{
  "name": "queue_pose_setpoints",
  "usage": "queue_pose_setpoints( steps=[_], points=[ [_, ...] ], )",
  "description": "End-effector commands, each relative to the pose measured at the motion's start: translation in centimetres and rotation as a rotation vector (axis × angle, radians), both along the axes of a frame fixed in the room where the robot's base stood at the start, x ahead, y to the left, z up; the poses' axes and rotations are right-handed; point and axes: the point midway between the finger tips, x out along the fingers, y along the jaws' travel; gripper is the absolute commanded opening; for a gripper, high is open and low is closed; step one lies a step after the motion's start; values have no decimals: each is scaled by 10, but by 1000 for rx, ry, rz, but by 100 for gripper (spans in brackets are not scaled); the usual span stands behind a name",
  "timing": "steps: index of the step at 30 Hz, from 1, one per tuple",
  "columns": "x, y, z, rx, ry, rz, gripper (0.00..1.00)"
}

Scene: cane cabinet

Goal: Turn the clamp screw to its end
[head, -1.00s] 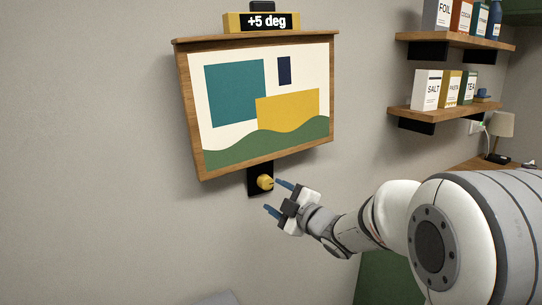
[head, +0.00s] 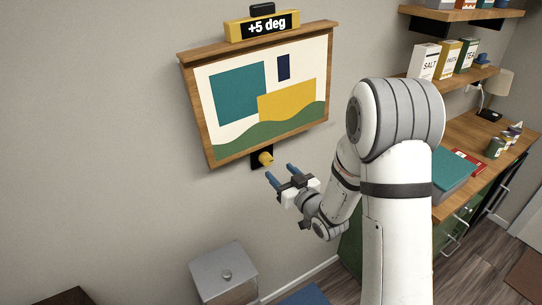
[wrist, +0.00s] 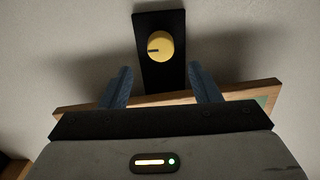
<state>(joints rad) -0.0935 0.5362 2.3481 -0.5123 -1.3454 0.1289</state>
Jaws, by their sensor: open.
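The clamp screw is a round yellow knob (head: 265,158) on a black plate (head: 255,163) under the picture frame. In the wrist view the knob (wrist: 162,46) is at the top centre, with a dark mark on its left side. My gripper (head: 280,171) is open and empty, its two blue fingers apart and pointing towards the knob from below right. In the wrist view the gripper (wrist: 162,78) has a finger on either side of the space below the knob. It does not appear to touch the knob.
The tilted wooden picture frame (head: 191,105) hangs above the knob, under a yellow display (head: 263,27) reading "+5 deg". A grey box (head: 222,268) stands below. Shelves (head: 455,82) and a wooden counter (head: 480,140) are at the right. The wall left of the frame is bare.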

Motion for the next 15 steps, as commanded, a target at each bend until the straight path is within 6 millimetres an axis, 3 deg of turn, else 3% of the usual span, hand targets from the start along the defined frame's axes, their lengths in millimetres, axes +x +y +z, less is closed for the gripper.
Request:
queue_pose_setpoints(
  steps=[9, 15],
  points=[
    [41, 29, 2, -2, 0, 3, 56],
    [53, 37, 0, -3, -1, 3, 56]
  ],
)
